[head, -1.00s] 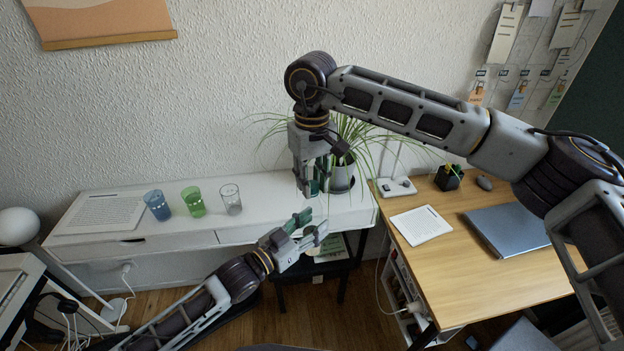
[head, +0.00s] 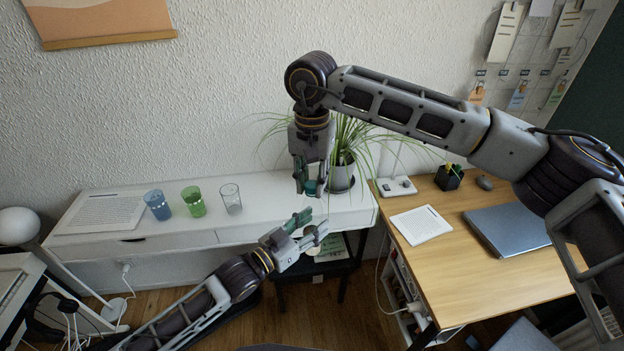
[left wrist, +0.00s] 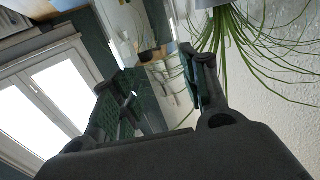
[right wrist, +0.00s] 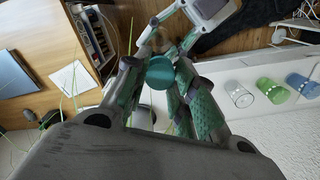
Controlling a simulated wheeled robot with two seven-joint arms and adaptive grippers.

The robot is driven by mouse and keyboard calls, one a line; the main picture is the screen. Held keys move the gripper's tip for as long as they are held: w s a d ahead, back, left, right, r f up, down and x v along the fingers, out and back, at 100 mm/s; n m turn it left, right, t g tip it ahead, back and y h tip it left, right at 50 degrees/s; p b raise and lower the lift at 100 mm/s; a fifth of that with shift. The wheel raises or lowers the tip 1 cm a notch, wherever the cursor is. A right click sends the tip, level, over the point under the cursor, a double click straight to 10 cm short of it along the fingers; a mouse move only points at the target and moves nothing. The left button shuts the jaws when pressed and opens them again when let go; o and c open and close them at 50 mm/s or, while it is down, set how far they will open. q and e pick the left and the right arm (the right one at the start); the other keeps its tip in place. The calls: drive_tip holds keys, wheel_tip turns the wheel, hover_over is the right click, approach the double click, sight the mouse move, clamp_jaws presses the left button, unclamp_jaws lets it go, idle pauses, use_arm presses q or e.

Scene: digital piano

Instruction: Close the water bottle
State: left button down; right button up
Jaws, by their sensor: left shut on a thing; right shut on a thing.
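My right gripper (head: 311,185) hangs pointing down, shut on a round teal cap (right wrist: 160,72). The cap also shows in the head view (head: 311,188) between the fingertips. My left gripper (head: 308,228) is just below, reaching up from the left, and its fingers are shut on the water bottle. The bottle's body is hard to make out between the fingers; it looks see-through or mostly hidden. In the right wrist view the left fingers lie directly beneath the cap. I cannot tell whether the cap touches the bottle's neck.
A white shelf table (head: 260,212) behind holds a blue glass (head: 158,205), a green glass (head: 193,201), a clear glass (head: 231,198) and a potted plant (head: 341,172). A wooden desk (head: 455,265) with a laptop (head: 508,230) stands at the right.

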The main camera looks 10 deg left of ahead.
drive_tip(key=m, duration=0.4)
drive_tip(key=shift+m, duration=0.4)
drive_tip(key=m, duration=0.3)
drive_tip(key=shift+m, duration=0.3)
drive_tip(key=m, duration=0.3)
drive_tip(key=shift+m, duration=0.4)
drive_tip(key=m, duration=0.3)
drive_tip(key=shift+m, duration=0.4)
drive_tip(key=m, duration=0.4)
drive_tip(key=shift+m, duration=0.3)
drive_tip(key=m, duration=0.3)
drive_tip(key=shift+w+m, duration=0.1)
drive_tip(key=shift+m, duration=0.3)
drive_tip(key=m, duration=0.3)
drive_tip(key=shift+m, duration=0.4)
drive_tip(key=m, duration=0.4)
drive_tip(key=o, duration=0.7)
